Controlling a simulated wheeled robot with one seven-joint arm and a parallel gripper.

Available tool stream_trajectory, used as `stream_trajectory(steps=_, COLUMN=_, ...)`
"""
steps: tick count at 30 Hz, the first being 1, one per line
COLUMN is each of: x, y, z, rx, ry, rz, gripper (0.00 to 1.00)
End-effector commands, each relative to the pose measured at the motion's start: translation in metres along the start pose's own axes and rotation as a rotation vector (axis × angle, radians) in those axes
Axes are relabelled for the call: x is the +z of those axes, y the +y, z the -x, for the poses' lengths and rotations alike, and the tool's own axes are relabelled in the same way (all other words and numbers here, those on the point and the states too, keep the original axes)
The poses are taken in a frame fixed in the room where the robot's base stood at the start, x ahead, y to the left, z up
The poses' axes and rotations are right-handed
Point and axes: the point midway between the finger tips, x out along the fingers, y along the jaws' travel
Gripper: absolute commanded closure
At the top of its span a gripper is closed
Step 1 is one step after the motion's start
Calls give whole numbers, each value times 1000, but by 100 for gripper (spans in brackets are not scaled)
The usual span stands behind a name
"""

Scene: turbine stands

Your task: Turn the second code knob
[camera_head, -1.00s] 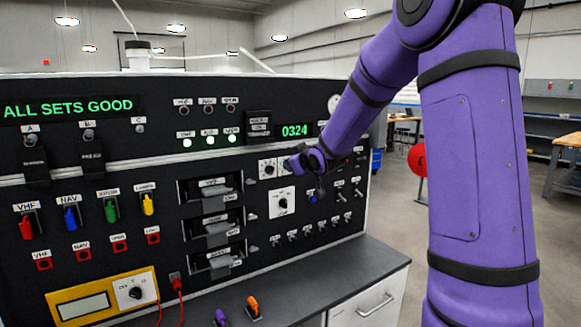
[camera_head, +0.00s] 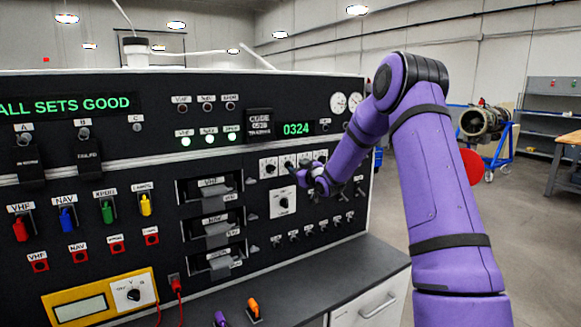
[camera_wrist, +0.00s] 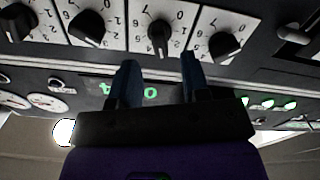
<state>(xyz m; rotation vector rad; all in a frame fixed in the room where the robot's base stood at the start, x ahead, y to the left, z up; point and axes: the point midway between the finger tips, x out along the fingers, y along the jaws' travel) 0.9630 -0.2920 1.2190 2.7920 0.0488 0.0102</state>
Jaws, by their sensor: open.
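The code knobs are a row of dark pointer knobs on white number plates, below the green display (camera_head: 296,129) reading 0324. The wrist view shows the row upside down. There the second code knob (camera_wrist: 160,36) stands between the lines of my two blue fingers. The first code knob (camera_wrist: 223,45) is to its right and the third (camera_wrist: 87,28) to its left. My gripper (camera_wrist: 158,62) is open and empty; contact with the second knob cannot be told.
A larger knob on a white plate (camera_head: 283,202) and small toggle switches (camera_head: 308,228) lie below the code knobs. Drawer-like handles (camera_head: 213,190) project to the left. A dark counter (camera_head: 330,270) juts out below the panel.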

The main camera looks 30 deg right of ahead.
Motion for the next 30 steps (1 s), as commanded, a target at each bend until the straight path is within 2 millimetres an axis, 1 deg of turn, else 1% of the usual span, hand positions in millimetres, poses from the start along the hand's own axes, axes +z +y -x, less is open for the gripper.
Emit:
stream_trajectory(steps=1, x=1, y=0, z=-10, rx=-1, ry=0, rz=-1, gripper=57)
stream_trajectory(steps=3, x=1, y=0, z=-21, rx=0, ry=0, rz=-1, gripper=57)
stream_trajectory(steps=9, x=0, y=0, z=-45, rx=0, ry=-1, rz=-1, gripper=57)
stream_trajectory(steps=15, x=0, y=0, z=-54, rx=1, ry=0, rz=0, gripper=57)
stream_trajectory(steps=22, x=0, y=0, z=-54, rx=1, ry=-1, rz=0, gripper=57)
stream_trajectory(steps=23, x=0, y=0, z=-54, rx=1, ry=-1, rz=0, gripper=62)
stream_trajectory(steps=24, x=0, y=0, z=-54, rx=1, ry=-1, rz=0, gripper=71)
stream_trajectory(steps=26, x=0, y=0, z=-54, rx=1, ry=-1, rz=0, gripper=85)
stream_trajectory(steps=27, x=0, y=0, z=-54, rx=1, ry=-1, rz=0, gripper=94)
stream_trajectory(steps=28, x=0, y=0, z=-54, rx=1, ry=-1, rz=0, gripper=100)
stream_trajectory(steps=30, x=0, y=0, z=-54, rx=0, ry=-1, rz=0, gripper=100)
